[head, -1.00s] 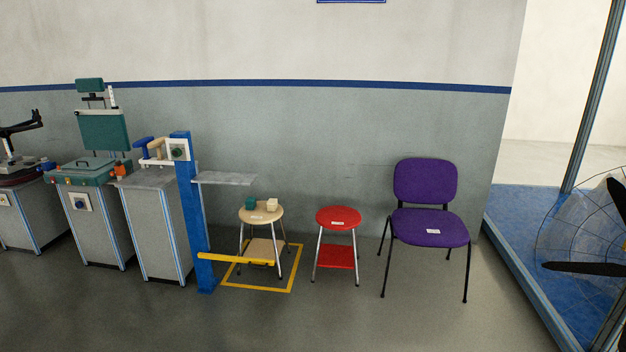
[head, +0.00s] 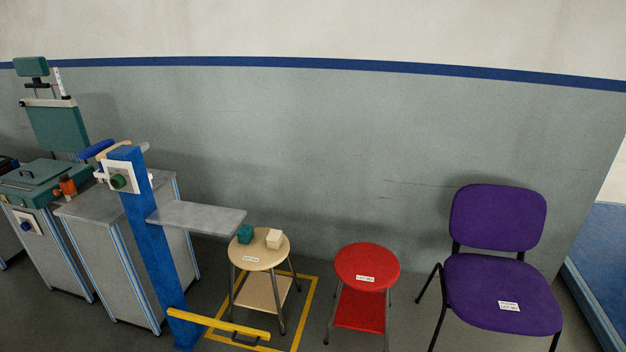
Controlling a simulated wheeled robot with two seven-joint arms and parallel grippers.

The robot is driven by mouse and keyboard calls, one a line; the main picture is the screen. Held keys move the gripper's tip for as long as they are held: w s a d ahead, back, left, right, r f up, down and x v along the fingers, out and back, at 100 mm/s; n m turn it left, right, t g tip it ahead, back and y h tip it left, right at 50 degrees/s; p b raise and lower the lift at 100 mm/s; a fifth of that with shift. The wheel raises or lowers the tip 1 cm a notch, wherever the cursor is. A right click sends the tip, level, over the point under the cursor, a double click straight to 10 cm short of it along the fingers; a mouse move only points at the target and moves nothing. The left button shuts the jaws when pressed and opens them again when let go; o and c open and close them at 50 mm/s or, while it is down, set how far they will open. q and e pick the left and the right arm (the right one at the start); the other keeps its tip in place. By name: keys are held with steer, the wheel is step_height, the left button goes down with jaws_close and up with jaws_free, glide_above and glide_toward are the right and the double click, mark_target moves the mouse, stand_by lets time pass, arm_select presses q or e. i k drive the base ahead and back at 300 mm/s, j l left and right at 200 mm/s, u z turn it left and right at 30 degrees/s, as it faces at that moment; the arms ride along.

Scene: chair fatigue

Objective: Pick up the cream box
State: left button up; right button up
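The cream box (head: 274,238) is a small pale cube on the round wooden top of a stool (head: 258,259). A teal box (head: 245,234) of similar size sits just left of it on the same top, and a white label lies in front of them. Neither of my grippers shows in the head view.
A blue post (head: 150,250) with a grey shelf (head: 200,217) and a yellow bar (head: 220,325) stands left of the stool. A red stool (head: 366,267) and a purple chair (head: 500,290) stand to the right. Yellow floor tape (head: 307,310) surrounds the wooden stool.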

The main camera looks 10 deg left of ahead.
mark_target(274, 240)
steer(key=i+u, duration=0.1)
steer(key=i, duration=0.35)
steer(key=i+l+u, duration=0.15)
steer(key=i, duration=0.35)
steer(key=i+l+u, duration=0.1)
steer(key=i, duration=0.35)
steer(key=i+l+u, duration=0.1)
steer(key=i, duration=0.35)
